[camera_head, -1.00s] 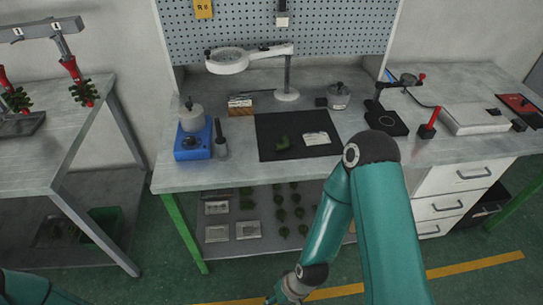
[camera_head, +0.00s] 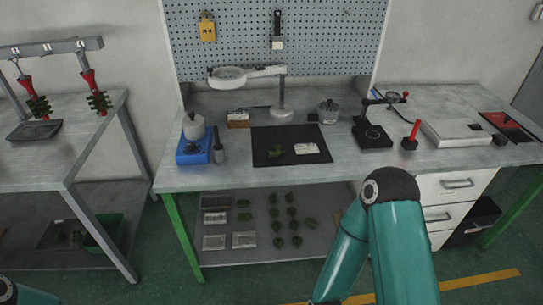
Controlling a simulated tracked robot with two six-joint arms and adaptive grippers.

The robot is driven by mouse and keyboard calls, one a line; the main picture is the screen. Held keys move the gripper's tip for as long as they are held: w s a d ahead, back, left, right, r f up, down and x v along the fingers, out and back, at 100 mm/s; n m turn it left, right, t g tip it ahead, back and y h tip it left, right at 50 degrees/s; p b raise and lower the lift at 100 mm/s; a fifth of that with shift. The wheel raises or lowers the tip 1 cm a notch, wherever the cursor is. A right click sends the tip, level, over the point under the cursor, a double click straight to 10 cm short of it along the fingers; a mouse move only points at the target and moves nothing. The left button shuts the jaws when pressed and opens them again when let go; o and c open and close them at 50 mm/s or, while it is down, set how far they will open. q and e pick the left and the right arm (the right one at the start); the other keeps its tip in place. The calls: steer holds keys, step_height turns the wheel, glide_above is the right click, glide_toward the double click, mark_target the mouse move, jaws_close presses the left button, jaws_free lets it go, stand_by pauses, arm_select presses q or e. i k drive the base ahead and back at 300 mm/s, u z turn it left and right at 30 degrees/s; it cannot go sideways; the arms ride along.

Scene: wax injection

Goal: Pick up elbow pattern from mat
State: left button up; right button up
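The elbow pattern (camera_head: 276,152) is a small dark green bent piece. It lies on the black mat (camera_head: 263,134) on the middle bench, left of a small white block (camera_head: 306,149). They look slightly apart, though the gap is too small to be sure. Neither gripper is in view. My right arm rises from the bottom right, and its wrist runs out of the bottom of the picture, well short of the mat. Only a bit of my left arm shows in the bottom left corner.
Around the mat stand a blue heater with a pot (camera_head: 194,139), a magnifier lamp (camera_head: 281,110), a lidded pot (camera_head: 328,112) and a black stand (camera_head: 372,136). The bench in front of the mat is clear. Green patterns (camera_head: 292,225) lie on the lower shelf.

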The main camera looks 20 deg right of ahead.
mark_target(277, 148)
steer(key=z, duration=0.1)
steer(key=i, duration=0.9)
steer(key=u, duration=0.1)
